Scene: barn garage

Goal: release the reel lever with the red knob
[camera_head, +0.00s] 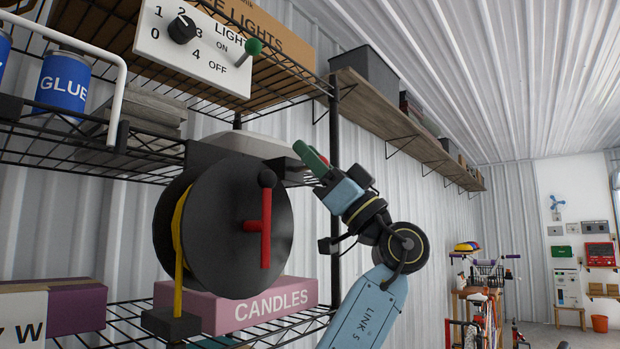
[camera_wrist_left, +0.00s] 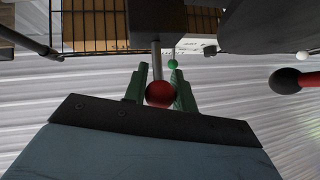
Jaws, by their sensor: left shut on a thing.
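The reel (camera_head: 215,225) is a large dark disc with a yellow band on the shelf rack in the head view. A red crank (camera_head: 265,235) with a black handle is on its face; the crank also shows at the right of the left wrist view (camera_wrist_left: 310,79). My left gripper (camera_head: 310,158), with green fingers, is at the reel's upper right. In the left wrist view the red knob (camera_wrist_left: 160,94) sits between the fingers, which are shut on it, and a grey lever rod (camera_wrist_left: 156,60) runs up from it. The fingers hide the knob in the head view. My right gripper is not in view.
A light switch panel (camera_head: 200,45) with a green-knobbed lever (camera_head: 253,47) is above the reel. A pink candles box (camera_head: 230,305) lies below it. Blue glue cans (camera_head: 62,85) and a white bar (camera_head: 118,100) are at left. A wooden wall shelf (camera_head: 405,125) runs behind.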

